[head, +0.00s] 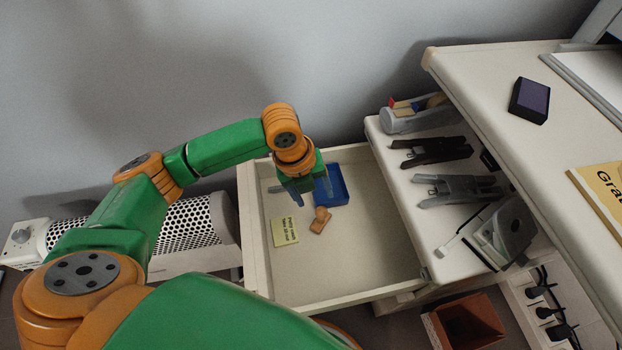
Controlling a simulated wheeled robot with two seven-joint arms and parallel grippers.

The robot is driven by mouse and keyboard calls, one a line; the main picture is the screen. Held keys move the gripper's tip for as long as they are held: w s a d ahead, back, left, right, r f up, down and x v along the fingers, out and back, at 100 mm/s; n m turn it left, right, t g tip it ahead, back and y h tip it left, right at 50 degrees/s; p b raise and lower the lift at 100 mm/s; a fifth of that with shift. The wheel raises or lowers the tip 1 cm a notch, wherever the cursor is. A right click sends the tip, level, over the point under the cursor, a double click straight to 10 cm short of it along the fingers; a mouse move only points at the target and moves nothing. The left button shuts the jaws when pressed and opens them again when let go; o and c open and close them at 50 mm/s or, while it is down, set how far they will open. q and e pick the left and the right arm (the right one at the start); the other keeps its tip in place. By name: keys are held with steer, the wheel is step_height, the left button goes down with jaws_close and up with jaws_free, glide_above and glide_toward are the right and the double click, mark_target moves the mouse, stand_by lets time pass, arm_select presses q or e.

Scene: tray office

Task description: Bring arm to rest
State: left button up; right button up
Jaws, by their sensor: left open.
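My left arm, green and orange, comes in from the left in the head view. Its gripper (309,190) points down over the open drawer (350,271) and is open, with nothing visible between its fingers. A blue tray (338,190) lies in the drawer just behind and to the right of the gripper. A small tan wooden piece (320,220) and a yellow note (285,232) lie on the drawer floor in front of it. Part of the drawer's back is hidden by the gripper. My right gripper is not in view.
A side surface right of the drawer holds a grey cylindrical holder (407,119), a dark stapler-like tool (433,150), a grey one (458,188) and a grey device (502,232). A desk (560,130) stands higher at right. A perforated white heater (185,225) stands left. A brown bin (468,322) sits below.

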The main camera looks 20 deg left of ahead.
arm_select(q)
steer(key=shift+v, duration=1.5)
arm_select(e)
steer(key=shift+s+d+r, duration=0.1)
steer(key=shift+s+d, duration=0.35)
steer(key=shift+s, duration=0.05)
